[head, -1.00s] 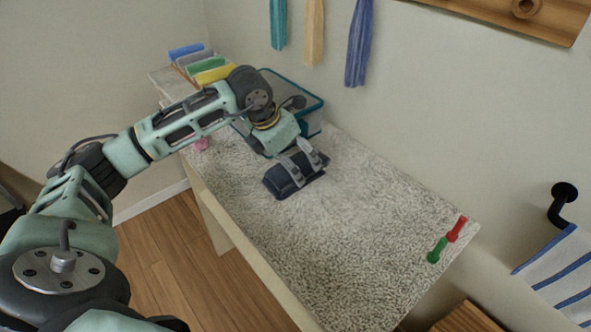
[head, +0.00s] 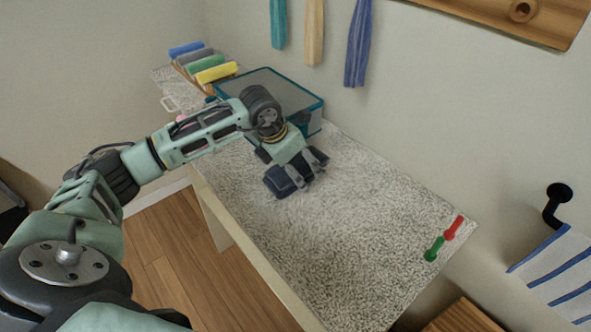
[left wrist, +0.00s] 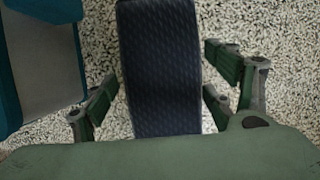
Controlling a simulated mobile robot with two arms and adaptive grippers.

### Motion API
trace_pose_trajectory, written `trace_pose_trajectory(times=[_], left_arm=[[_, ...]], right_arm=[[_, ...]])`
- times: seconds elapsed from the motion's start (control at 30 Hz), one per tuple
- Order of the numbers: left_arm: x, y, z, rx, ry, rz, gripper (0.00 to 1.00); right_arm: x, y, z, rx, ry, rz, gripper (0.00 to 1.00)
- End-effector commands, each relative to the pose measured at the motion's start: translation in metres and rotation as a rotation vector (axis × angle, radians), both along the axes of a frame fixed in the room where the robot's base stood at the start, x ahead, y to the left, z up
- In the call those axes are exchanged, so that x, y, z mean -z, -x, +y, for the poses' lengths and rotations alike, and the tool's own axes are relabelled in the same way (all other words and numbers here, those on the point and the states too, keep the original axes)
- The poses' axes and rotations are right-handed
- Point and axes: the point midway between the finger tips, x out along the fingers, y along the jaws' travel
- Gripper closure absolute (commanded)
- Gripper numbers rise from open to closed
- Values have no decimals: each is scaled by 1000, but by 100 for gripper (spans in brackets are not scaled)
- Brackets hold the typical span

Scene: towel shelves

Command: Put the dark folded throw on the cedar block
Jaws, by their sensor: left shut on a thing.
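The dark navy folded throw (head: 279,183) is at the middle of the speckled counter, towards its far end. My left gripper (head: 303,168) is above it with its fingers down around it and is shut on it. In the left wrist view the throw (left wrist: 160,65) runs up the middle, with the gripper's fingers (left wrist: 160,98) on its two sides. I cannot tell whether the throw touches the counter. I do not clearly recognise a cedar block in these views. My right gripper is not in view.
A teal-edged grey box (head: 282,88) stands close behind my left gripper. Rolled towels (head: 205,63) lie at the far end. Red (head: 454,228) and green (head: 434,248) pegs are near the counter's right edge. The counter's near part (head: 330,240) is clear.

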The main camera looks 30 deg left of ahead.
Motion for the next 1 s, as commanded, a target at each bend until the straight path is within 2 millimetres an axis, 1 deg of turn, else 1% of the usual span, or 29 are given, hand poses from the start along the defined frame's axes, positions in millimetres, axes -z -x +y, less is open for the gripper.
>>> trace_pose_trajectory(times=[0.03,0.33,0.53,0.63,0.77,0.87,1.0], left_arm=[[0,0,0,0,-1,0,38],[-1,-1,0,0,0,-3,64],[-3,-1,0,0,0,-3,64],[-8,-1,0,-1,0,-4,64],[-22,-2,1,-1,-2,-8,64],[-40,-2,1,-1,-1,-11,64],[-58,-1,-31,8,2,-9,64]], right_arm=[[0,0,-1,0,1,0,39],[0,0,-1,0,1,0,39],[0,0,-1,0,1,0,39],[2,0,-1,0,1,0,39],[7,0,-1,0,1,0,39],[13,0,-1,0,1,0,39],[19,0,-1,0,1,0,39]])
